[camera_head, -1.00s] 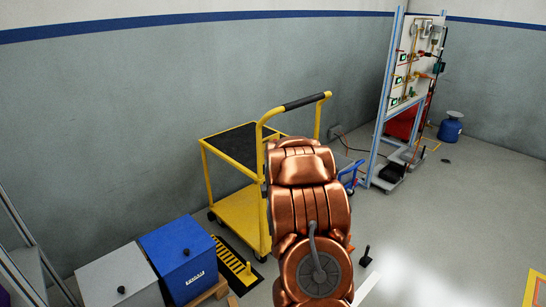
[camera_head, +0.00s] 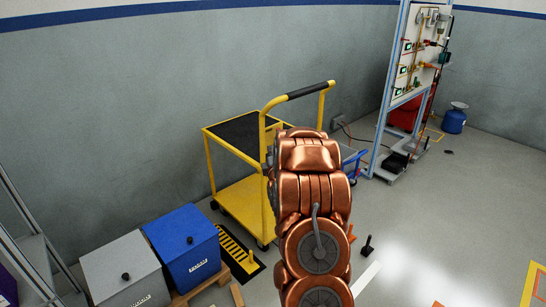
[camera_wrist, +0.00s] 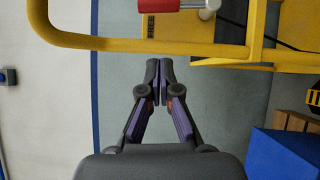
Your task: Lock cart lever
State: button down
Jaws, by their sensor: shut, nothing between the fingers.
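The yellow cart (camera_head: 240,203) with a dark top shelf and a raised push handle (camera_head: 310,90) stands against the wall in the head view. In the wrist view its yellow tube frame (camera_wrist: 130,44) runs across the top. A red cylindrical part with a pale metal end (camera_wrist: 172,5) shows at the top edge beside the frame; it may be the lever, cut off by the picture. My gripper (camera_wrist: 159,70) is shut and empty, its tips pointing toward the frame and appearing just below the tube. In the head view my copper-coloured arm hides the gripper and the cart's right side.
A blue box (camera_head: 184,245) and a grey box (camera_head: 125,272) stand at lower left, beside a yellow-black striped floor plate (camera_head: 236,250). A panel rack (camera_head: 405,80) and a blue gas bottle (camera_head: 454,121) stand at the back right. The floor at right is mostly clear.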

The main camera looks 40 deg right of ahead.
jog(key=w+d, duration=0.4)
jog(key=d, duration=0.2)
jog(key=shift+d+r, duration=0.2)
jog(key=shift+r, duration=0.05)
jog(key=shift+w, duration=0.1)
jog(key=shift+w+r, duration=0.1)
dwell(0.4)
